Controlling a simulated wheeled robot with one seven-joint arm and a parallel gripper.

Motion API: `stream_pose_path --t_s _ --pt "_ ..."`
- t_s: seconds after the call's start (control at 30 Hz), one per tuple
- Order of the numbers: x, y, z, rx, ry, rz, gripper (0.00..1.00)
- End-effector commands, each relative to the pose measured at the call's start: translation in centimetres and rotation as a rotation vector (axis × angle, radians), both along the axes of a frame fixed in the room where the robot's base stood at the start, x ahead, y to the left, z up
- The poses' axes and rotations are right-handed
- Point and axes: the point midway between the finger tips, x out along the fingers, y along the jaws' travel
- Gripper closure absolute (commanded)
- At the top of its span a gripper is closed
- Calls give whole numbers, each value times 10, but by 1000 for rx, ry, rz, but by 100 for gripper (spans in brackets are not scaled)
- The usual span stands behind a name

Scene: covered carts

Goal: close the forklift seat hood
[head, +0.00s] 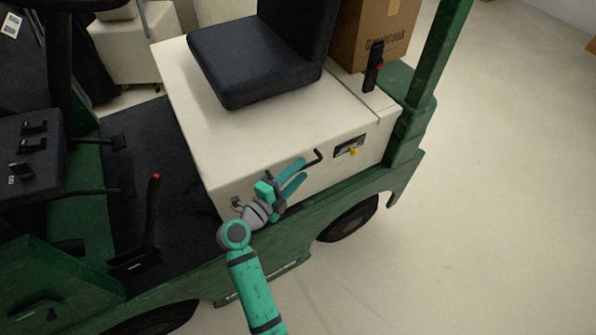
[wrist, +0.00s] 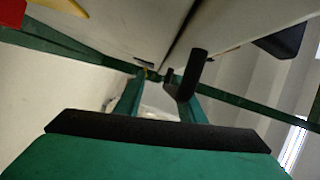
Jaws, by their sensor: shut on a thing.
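The forklift seat hood (head: 215,125) is a cream box-shaped cover with a black seat (head: 265,55) on top. In the head view it looks down or nearly down over the green chassis; I cannot tell whether a small gap is left. A black bent handle (head: 313,158) sticks out of its side. My gripper (head: 296,174) is at this handle, beside the hood's side face, with its teal fingers around it. In the wrist view the black handle (wrist: 192,75) shows by the right fingertip, below the cream hood (wrist: 220,20). The exact contact is partly hidden.
A yellow-knobbed latch (head: 352,152) sits on the side panel right of the handle. A cardboard box (head: 375,35) and a black lever (head: 373,67) stand behind the seat. A green post (head: 437,65) rises at the right. The floor (head: 480,220) at the right is clear.

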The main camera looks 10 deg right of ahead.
Motion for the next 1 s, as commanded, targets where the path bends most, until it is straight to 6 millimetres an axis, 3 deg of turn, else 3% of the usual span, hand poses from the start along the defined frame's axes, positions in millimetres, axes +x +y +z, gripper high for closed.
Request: stream_pose_path --t_s 0.47,1.0 --pt "-6 7 0 2 1 2 71" --pt "-62 76 6 0 1 5 71"
